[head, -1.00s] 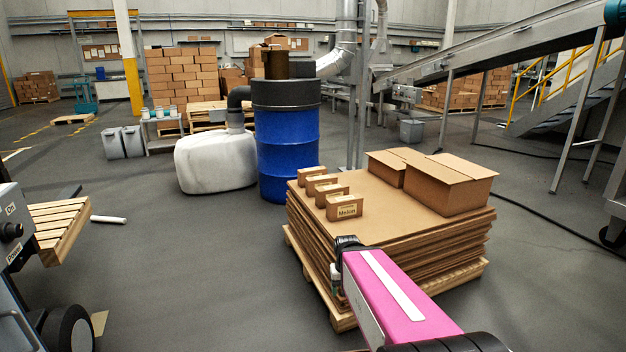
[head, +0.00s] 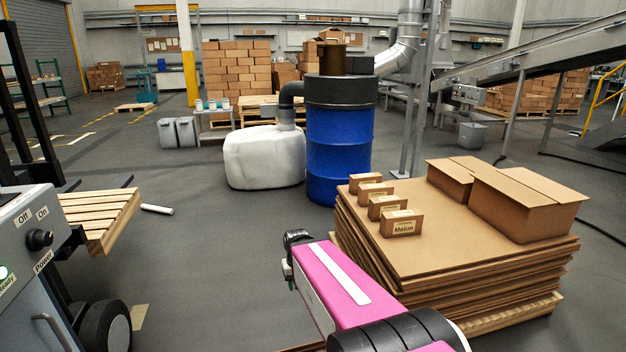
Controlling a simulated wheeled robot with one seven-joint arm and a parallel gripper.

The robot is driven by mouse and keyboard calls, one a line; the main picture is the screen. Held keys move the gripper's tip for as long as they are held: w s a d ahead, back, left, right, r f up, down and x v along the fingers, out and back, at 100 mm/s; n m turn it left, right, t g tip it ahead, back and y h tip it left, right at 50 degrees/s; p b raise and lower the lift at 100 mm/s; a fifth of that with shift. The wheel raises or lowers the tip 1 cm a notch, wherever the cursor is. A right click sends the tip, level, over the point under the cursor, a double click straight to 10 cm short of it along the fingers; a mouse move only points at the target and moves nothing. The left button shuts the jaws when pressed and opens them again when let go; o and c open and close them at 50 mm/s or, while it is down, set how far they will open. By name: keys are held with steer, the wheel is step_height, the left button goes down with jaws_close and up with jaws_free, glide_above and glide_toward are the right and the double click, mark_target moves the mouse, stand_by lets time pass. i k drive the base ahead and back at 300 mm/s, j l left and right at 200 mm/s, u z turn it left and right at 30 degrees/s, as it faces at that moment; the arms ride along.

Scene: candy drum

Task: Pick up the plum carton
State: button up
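Several small brown cartons stand in a row on the left side of a stack of cardboard sheets (head: 440,235). The nearest carton (head: 401,224) reads "Melon". The cartons behind it, one (head: 387,206), another (head: 375,191) and the farthest (head: 365,181), have pale labels too small to read, so I cannot tell which is plum. My gripper (head: 292,240) is a dark shape at the end of my pink arm, left of the stack and apart from the cartons. Its fingers are mostly hidden by the arm, so I cannot see its opening.
Two larger brown boxes, one in front (head: 528,205) and one behind (head: 455,177), sit on the stack's right side. A blue drum (head: 340,150) and a white sack (head: 263,158) stand behind. A forklift-like machine (head: 40,235) is at left.

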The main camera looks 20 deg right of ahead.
mark_target(374, 177)
steer(key=i+j+u, duration=0.15)
steer(key=i+u, duration=0.45)
steer(key=i, duration=0.25)
steer(key=i+j+z, duration=0.1)
steer(key=i+z, duration=0.2)
steer(key=i+j+z, duration=0.1)
steer(key=i+z, duration=0.45)
steer(key=z, duration=0.25)
steer(key=i+j+z, duration=0.2)
steer(key=z, duration=0.25)
steer(key=i+j+z, duration=0.2)
steer(key=z, duration=0.3)
steer(key=i+j+z, duration=0.15)
steer(key=j+z, duration=0.35)
steer(key=l, duration=0.15)
